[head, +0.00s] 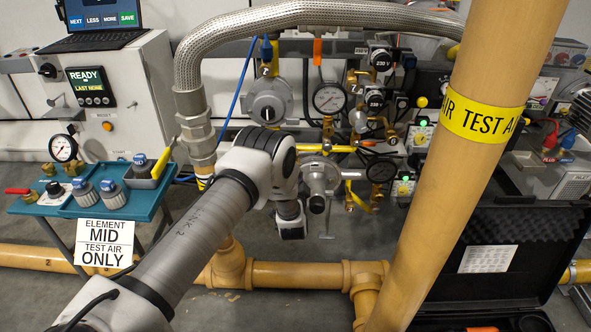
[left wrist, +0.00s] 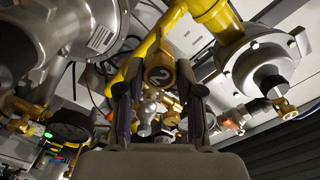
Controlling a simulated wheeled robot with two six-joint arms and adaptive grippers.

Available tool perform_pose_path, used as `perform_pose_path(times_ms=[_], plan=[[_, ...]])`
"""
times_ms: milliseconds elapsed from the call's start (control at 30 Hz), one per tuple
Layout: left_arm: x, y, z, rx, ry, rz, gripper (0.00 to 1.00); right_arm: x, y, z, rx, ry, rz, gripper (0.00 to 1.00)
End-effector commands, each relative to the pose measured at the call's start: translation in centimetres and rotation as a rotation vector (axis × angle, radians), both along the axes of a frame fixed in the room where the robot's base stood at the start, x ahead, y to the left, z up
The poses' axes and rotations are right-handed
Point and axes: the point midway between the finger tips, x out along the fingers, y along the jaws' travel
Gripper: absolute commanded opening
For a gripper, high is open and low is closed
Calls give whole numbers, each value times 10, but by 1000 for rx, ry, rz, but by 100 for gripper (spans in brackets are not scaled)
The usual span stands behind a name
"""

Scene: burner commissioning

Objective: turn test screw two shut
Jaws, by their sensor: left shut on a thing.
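In the left wrist view, a brass fitting marked "2" (left wrist: 161,74), test screw two, sits on a yellow pipe between my left gripper's fingers (left wrist: 158,84). The fingers are dark and closed in on both sides of it. A silver rounded part and more brass show just below it, between the fingers. In the head view my left arm reaches in from the left to the yellow pipework, and its wrist hides the fingers and the screw. Whether the screw is turned shut cannot be told. My right gripper is in neither view.
Grey round regulators (head: 268,100) and a pressure gauge (head: 329,98) crowd the pipework around my arm. A thick yellow "TEST AIR" pipe (head: 470,150) crosses the front right. A teal tray (head: 155,196) with parts stands left. An open black case (head: 535,225) lies right.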

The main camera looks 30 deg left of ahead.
Motion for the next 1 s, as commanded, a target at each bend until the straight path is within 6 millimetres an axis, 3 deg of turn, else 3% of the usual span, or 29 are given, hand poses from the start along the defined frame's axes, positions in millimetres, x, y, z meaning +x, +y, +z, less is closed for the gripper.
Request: perform_pose_path(times_ms=[300,1000], plan=[[0,0,2,255,156,-1,1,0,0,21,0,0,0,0],[0,-1,0,822,503,-2,1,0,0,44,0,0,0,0]])
